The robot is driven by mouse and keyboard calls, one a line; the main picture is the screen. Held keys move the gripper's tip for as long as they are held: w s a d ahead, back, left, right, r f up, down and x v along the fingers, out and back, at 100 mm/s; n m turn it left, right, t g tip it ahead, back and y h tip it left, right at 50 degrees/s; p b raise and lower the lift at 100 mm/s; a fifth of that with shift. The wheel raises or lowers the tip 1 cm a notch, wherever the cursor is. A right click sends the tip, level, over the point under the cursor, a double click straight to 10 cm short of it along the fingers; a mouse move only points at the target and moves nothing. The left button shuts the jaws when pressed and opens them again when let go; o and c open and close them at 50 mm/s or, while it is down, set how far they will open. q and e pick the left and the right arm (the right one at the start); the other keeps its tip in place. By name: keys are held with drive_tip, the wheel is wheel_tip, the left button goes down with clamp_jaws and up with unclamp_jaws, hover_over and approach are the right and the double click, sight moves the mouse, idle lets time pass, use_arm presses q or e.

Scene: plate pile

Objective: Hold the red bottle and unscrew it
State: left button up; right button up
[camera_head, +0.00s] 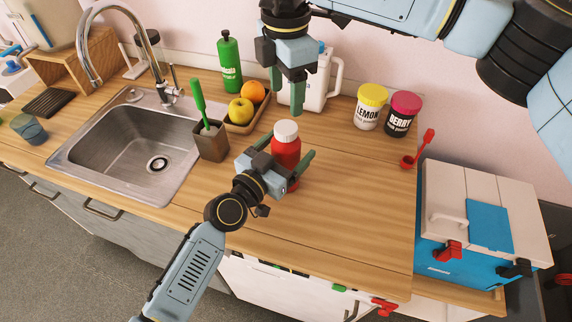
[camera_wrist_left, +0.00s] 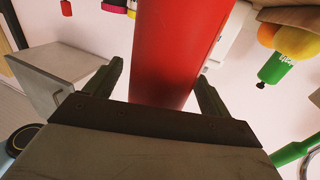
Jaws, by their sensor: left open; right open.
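The red bottle (camera_head: 287,153) with a white cap (camera_head: 286,131) stands upright on the wooden counter. My left gripper (camera_head: 283,162) is low at the bottle's near side, open, with its green fingers on either side of the body. My right gripper (camera_head: 288,96) hangs open and empty above and behind the bottle, fingers pointing down.
A white jug (camera_head: 326,88) stands behind the bottle. A fruit tray (camera_head: 243,126) and a brush holder (camera_head: 211,143) are to its left, beyond them the sink (camera_head: 120,150). LEMON (camera_head: 368,108) and BERRY (camera_head: 402,116) jars stand back right.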

sight(286, 127)
use_arm(q)
clamp_jaws()
use_arm(e)
drive_tip(key=shift+f, duration=4)
